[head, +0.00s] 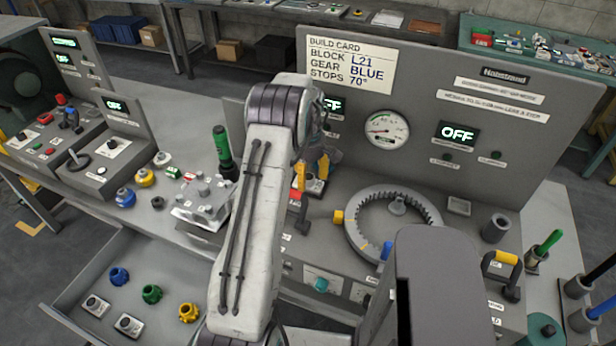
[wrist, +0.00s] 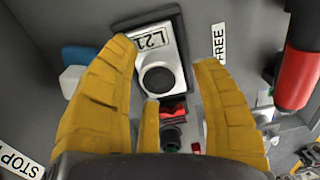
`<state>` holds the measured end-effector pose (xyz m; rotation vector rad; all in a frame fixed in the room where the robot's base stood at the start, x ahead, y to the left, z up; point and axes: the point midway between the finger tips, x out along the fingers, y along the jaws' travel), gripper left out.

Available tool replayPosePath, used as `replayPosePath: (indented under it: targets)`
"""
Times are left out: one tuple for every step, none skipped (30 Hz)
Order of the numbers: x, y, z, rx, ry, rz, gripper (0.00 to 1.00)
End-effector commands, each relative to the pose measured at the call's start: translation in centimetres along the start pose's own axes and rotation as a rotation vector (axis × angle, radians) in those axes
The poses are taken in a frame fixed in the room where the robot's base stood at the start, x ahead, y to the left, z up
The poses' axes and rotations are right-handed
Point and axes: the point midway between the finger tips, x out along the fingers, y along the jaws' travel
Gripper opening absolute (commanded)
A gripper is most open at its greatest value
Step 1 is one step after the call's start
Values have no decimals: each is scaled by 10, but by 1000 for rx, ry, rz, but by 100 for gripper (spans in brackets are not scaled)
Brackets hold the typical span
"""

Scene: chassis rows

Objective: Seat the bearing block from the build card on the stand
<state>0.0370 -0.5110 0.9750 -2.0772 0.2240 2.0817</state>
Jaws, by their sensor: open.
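The build card (head: 350,68) on the panel reads block L21, gear blue, stops 70°. In the wrist view, a light grey bearing block (wrist: 181,48) labelled L21, with a dark round bore, sits on a dark square stand (wrist: 150,15). It looks flat on the stand, though its near edge is partly hidden. My gripper (wrist: 168,55) is open, with one yellow finger on each side of the block and a visible gap on the right. In the head view, my gripper (head: 312,172) is over the bench beside the panel, and my arm hides part of that spot.
An open drawer (head: 60,312) at lower left holds two other blocks (head: 95,305) and blue, green and yellow gears (head: 151,293). A toothed ring (head: 355,238) stands right of my gripper. A red-handled part (wrist: 300,72) is close on the right in the wrist view.

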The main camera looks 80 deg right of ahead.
Motion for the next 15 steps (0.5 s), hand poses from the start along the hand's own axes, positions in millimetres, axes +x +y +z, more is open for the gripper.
replayPosePath:
  targets:
    - [-6, 1, 0, 0, 1, 4, 58]
    - [-10, 1, 0, 0, 1, 6, 58]
    - [-16, 1, 0, 0, 1, 6, 58]
    - [-20, 1, 0, 0, 1, 6, 58]
    - [-25, 1, 0, 0, 1, 7, 58]
    - [-32, 1, 0, 0, 1, 6, 58]
    - [-37, 2, 0, 0, 2, 8, 58]
    - [-43, 2, 0, 0, 1, 7, 58]
    - [-49, 2, 0, 0, 1, 7, 58]
    - [-55, 1, 0, 0, 1, 6, 58]
    - [-60, 1, 0, 0, 2, 8, 58]
    - [-66, 1, 0, 0, 1, 7, 58]
    - [-71, 2, 0, 0, 1, 7, 58]
    - [-76, 1, 0, 0, 1, 7, 58]
    - [-82, 1, 0, 0, 1, 6, 58]
